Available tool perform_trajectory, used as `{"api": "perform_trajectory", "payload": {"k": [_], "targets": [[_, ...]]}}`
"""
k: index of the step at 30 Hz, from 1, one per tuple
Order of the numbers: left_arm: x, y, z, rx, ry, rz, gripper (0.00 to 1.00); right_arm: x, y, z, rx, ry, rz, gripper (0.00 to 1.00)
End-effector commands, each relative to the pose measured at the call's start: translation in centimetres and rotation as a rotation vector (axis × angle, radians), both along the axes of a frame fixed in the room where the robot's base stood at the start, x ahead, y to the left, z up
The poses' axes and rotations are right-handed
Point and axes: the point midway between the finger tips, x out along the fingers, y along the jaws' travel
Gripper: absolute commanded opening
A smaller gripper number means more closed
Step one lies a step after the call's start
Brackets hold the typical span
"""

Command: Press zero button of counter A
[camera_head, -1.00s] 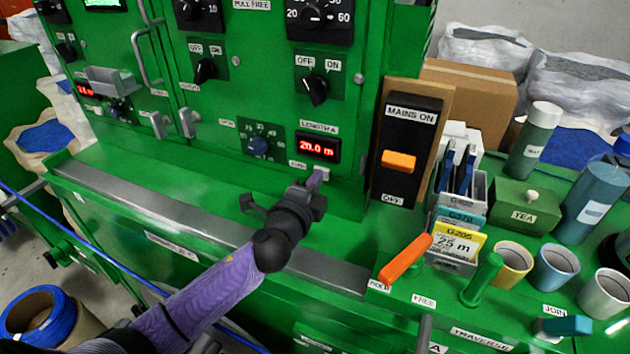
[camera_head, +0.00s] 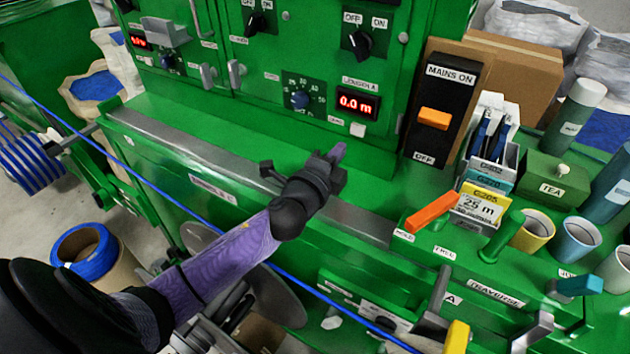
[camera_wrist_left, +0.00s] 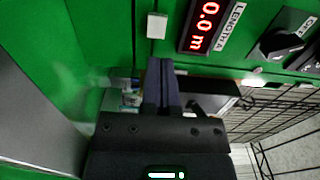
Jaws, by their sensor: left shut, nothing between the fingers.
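The counter labelled LENGTH A (camera_head: 357,104) is on the green panel, and its red display reads 0.0 m. The display also shows in the left wrist view (camera_wrist_left: 204,25). Its small pale zero button (camera_head: 358,129) sits just below the display; it also shows in the wrist view (camera_wrist_left: 157,25). My left gripper (camera_head: 338,152) is shut and empty. Its purple fingertips are a little below and left of the button, apart from it. In the left wrist view the shut fingers (camera_wrist_left: 162,72) point up towards the button with a gap between. My right gripper is not in view.
A blue dial (camera_head: 299,99) is left of the display. The MAINS switch (camera_head: 434,118) with an orange rocker is to the right. An orange lever (camera_head: 431,212) and card holder (camera_head: 480,213) stand on the ledge. A blue cable (camera_head: 180,212) runs below my left arm.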

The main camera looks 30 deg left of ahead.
Motion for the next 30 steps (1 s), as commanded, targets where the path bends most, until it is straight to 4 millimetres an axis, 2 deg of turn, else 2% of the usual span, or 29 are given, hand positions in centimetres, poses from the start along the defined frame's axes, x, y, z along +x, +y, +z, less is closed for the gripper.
{"api": "perform_trajectory", "payload": {"k": [6,12,30], "targets": [[-4.2,-0.2,-0.2,-0.001,0.005,0.0,0.0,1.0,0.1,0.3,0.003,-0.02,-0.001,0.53],[-6.7,-0.4,-0.1,-0.001,0.003,0.0,0.0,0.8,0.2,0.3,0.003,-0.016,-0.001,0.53],[-7.2,-0.4,-0.1,0.0,0.002,0.0,0.0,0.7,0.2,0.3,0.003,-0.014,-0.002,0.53]]}}
